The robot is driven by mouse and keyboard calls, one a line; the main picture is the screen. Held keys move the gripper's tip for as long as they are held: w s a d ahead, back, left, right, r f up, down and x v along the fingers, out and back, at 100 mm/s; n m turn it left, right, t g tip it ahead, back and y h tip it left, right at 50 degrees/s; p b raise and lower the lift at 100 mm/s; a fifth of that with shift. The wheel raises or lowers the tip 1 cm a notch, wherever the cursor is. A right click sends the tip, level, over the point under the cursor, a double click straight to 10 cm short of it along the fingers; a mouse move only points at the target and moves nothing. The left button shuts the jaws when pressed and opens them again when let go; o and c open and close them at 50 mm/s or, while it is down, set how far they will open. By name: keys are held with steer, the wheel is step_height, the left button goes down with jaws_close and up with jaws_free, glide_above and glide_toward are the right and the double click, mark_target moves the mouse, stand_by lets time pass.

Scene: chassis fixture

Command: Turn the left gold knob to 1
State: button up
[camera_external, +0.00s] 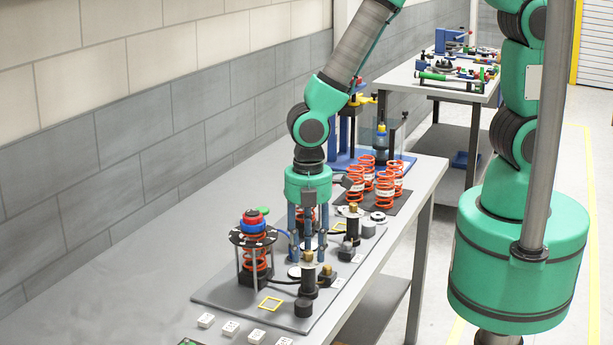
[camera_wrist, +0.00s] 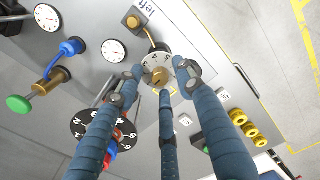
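In the wrist view, a gold knob (camera_wrist: 158,75) sits at the middle of a round white numbered dial (camera_wrist: 155,60). The word "left" is printed on the grey panel near it. My gripper (camera_wrist: 160,73) has three blue fingers; two lie on either side of the dial and the third comes from below. The fingers are spread around the knob, with no clear contact on it. Where the knob points cannot be read surely.
A spring stand with a black disc (camera_external: 253,236) and red and blue top stands left of my gripper. Black cylinders with gold tops (camera_external: 327,269) stand close on the right. Several orange springs (camera_external: 375,180) stand behind. White blocks (camera_external: 230,327) lie in front.

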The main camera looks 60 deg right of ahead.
mark_target(308, 250)
step_height(308, 250, up, 12)
stand_by(0.7)
stand_by(0.6)
steer(key=d+r+m+t+b, duration=0.1)
steer(key=d+r+m+b, duration=0.2)
steer(key=d+r+m, duration=0.35)
steer(key=s+d+r+m+t+b, duration=0.1)
steer(key=s+d+r+m+b, duration=0.1)
steer(key=d, duration=0.5)
steer(key=s+d+r+m+t+b, duration=0.2)
steer(key=s+d+r+m, duration=0.2)
steer(key=s+d+m, duration=0.1)
steer(key=s+d+r+m+t+b, duration=0.1)
steer(key=s+d+r+m, duration=0.2)
steer(key=d, duration=0.6)
steer(key=shift+s+d+r+m+t+b, duration=0.35)
steer(key=shift+s+r, duration=0.25)
steer(key=shift+s, duration=0.5)
steer(key=shift+a, duration=0.1)
stand_by(1.6)
